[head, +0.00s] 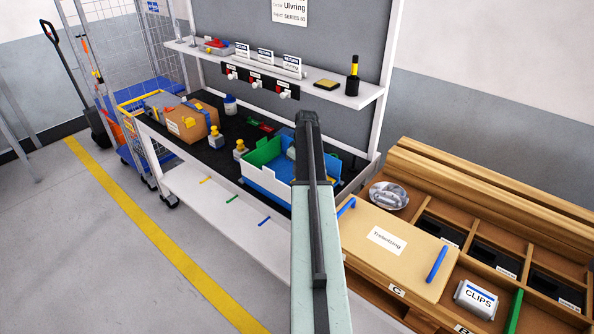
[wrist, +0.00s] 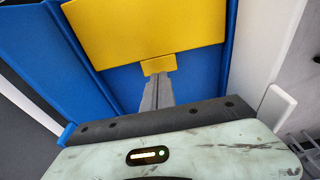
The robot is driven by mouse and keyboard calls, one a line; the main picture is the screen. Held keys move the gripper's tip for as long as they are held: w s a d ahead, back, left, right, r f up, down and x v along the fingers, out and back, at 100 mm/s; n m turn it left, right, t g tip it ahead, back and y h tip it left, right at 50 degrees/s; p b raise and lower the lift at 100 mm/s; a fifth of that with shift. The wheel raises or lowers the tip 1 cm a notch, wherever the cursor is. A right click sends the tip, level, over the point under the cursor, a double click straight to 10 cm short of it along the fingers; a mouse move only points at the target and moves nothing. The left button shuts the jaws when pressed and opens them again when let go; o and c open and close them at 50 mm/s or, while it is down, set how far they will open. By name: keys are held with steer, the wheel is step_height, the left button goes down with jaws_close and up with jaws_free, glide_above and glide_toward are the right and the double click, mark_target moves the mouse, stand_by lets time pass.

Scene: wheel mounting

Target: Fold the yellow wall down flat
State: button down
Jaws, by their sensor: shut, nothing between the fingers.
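The yellow wall (wrist: 150,30) fills the upper middle of the wrist view, with a small yellow tab (wrist: 158,66) on its near edge. Blue surfaces of the box (wrist: 95,85) border it on both sides. My gripper (wrist: 158,80) is shut and empty, its fingertips at the tab; I cannot tell whether they touch it. In the head view the blue box (head: 262,183) with a green wall (head: 262,152) stands on the workbench. The wall's tilt is unclear.
A shelf (head: 335,92) runs above. A wooden crate (head: 430,205) with a lidded part stands at the right. Open floor lies at the left.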

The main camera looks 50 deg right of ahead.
step_height(320, 180, up, 12)
steer(key=p, duration=1)
steer(key=shift+s, duration=0.45)
steer(key=shift+f, duration=0.1)
steer(key=w+a+n, duration=0.3)
steer(key=w+a, duration=0.8)
steer(key=a, duration=0.5)
steer(key=w+a+n, duration=0.3)
steer(key=a, duration=1.9)
steer(key=s+a+g, duration=0.1)
steer(key=s+a, duration=0.3)
steer(key=a, duration=0.8)
steer(key=s+a+m+g, duration=0.1)
steer(key=s+a+m, duration=0.5)
steer(key=s, duration=0.4)
steer(key=shift+s+a+f, duration=0.15)
steer(key=shift+s+a, duration=0.05)
steer(key=shift+a, duration=0.5)
